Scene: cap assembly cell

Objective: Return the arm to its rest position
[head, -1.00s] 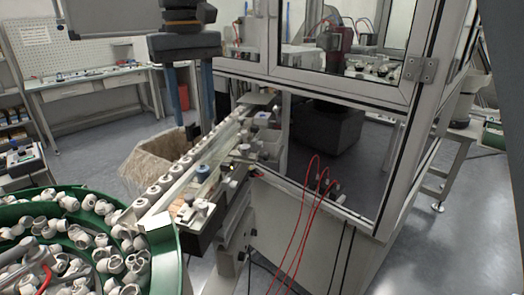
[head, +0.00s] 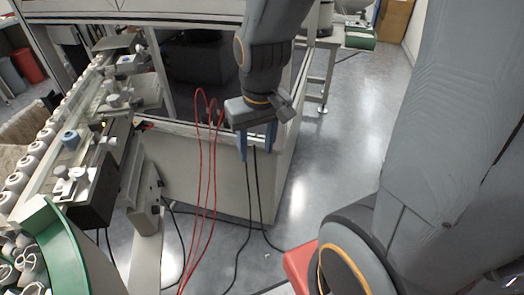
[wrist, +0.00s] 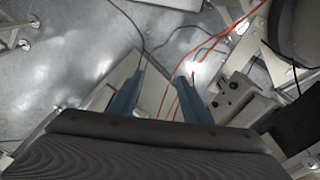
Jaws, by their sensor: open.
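My gripper (head: 257,148) hangs pointing down in front of the glazed machine cell in the head view, with its two blue fingers apart and nothing between them. In the wrist view my gripper (wrist: 160,98) also shows its two blue fingers spread and empty, over the grey floor and red hoses. The rest of my arm comes in from the right of the head view. No held object is visible.
Red hoses (head: 199,170) hang just left of the gripper in the head view. The conveyor rail (head: 62,150) with white caps runs along the left, above the green bowl feeder (head: 75,255). Floor (head: 330,150) is clear to the right of the cell.

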